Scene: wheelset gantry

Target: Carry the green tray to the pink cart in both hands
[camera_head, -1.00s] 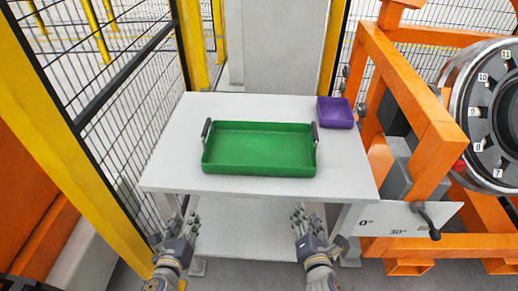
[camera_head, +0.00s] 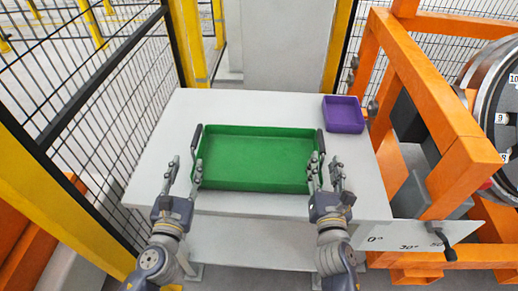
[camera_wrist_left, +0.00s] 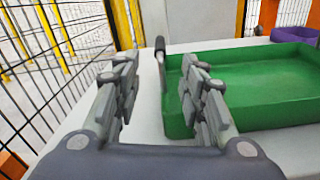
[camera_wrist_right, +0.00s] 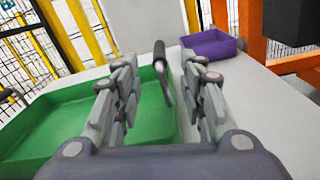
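The green tray (camera_head: 258,160) lies flat on the white table (camera_head: 240,108), with a dark handle at each short end. My left gripper (camera_head: 186,172) is open at the tray's left end. In the left wrist view the left handle (camera_wrist_left: 160,56) stands ahead between its fingers (camera_wrist_left: 160,95), apart from them. My right gripper (camera_head: 325,172) is open at the tray's right end. In the right wrist view the right handle (camera_wrist_right: 160,70) shows between its fingers (camera_wrist_right: 160,95), with no visible grip. No pink cart is in view.
A purple bin (camera_head: 343,114) stands at the table's back right. An orange frame (camera_head: 425,90) with a wheel (camera_head: 500,110) is close on the right. Wire fencing (camera_head: 95,90) and a yellow post (camera_head: 60,200) are on the left. The table behind the tray is clear.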

